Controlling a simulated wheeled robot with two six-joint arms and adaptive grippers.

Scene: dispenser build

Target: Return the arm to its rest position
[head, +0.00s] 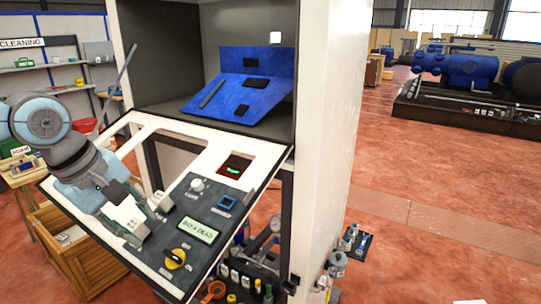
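My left gripper (149,219) is in front of the lower left part of the tilted control panel (205,160). Its arm (70,160) comes in from the left edge of the head view. Its fingers look spread apart, with nothing visible between them. I cannot tell whether the fingertips touch the panel, and the gripper hides part of it. My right gripper is not in view.
The panel carries a yellow knob (176,259), a small display (198,229), a white knob (197,185) and a blue-framed square (227,202). A white cabinet (335,120) stands behind it. A wooden crate (85,262) is below left. Open floor (440,220) lies right.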

